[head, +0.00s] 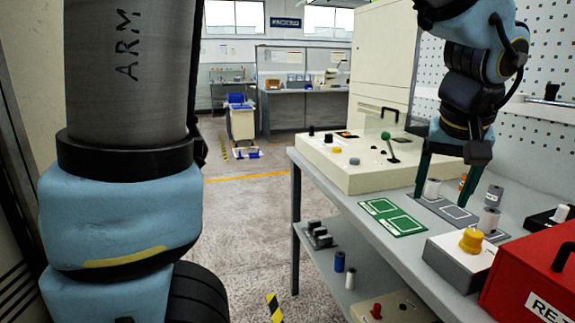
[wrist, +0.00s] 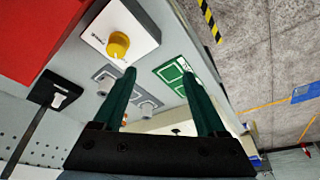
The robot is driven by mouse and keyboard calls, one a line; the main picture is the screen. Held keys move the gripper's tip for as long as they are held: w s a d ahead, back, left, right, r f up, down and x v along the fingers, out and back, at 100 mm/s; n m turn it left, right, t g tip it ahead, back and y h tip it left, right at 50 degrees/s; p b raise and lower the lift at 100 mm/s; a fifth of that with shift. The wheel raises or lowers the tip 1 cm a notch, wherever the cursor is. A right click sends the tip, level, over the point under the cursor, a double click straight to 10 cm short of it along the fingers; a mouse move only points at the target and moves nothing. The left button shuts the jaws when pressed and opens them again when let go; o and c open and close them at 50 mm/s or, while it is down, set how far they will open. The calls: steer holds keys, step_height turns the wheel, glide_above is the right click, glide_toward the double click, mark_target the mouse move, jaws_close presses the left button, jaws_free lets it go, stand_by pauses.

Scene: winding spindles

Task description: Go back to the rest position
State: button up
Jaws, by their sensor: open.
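My gripper (head: 441,200) hangs over the bench at the right of the head view, its two dark green fingers spread and pointing down. In the wrist view its fingers (wrist: 158,74) are apart, with nothing clasped. A pale spindle (head: 432,189) stands on the grey mat (head: 455,212) and appears between the fingers in the head view; I cannot tell whether they are around it or beyond it. A second pale spindle (head: 488,220) stands at the mat's right side. The green marked mat (head: 408,224) lies to the left, with no spindle on it.
A cream control box (head: 350,172) with a green-knobbed lever stands behind the mats. A yellow-knobbed box (head: 455,262) and a red box (head: 535,275) stand in front. A perforated wall (head: 545,135) rises behind the bench. Open floor (head: 250,220) lies left of the bench.

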steer(key=w+a+f+n+g+y+p, duration=0.1)
steer(key=w+a+f, duration=0.3)
steer(key=a, duration=0.5)
steer(key=w+a+f+n+p, duration=0.1)
steer(key=w+a+f, duration=0.1)
steer(key=w+a, duration=0.45)
steer(key=s+a+f+n, duration=0.1)
steer(key=a+f, duration=0.1)
steer(key=a, duration=0.7)
steer(key=s+a+f+n, duration=0.1)
steer(key=s+a+f, duration=0.1)
steer(key=a, duration=0.7)
steer(key=shift+a+f+g+p, duration=0.2)
steer(key=shift+f+g+p, duration=0.15)
steer(key=shift+g+p, duration=0.1)
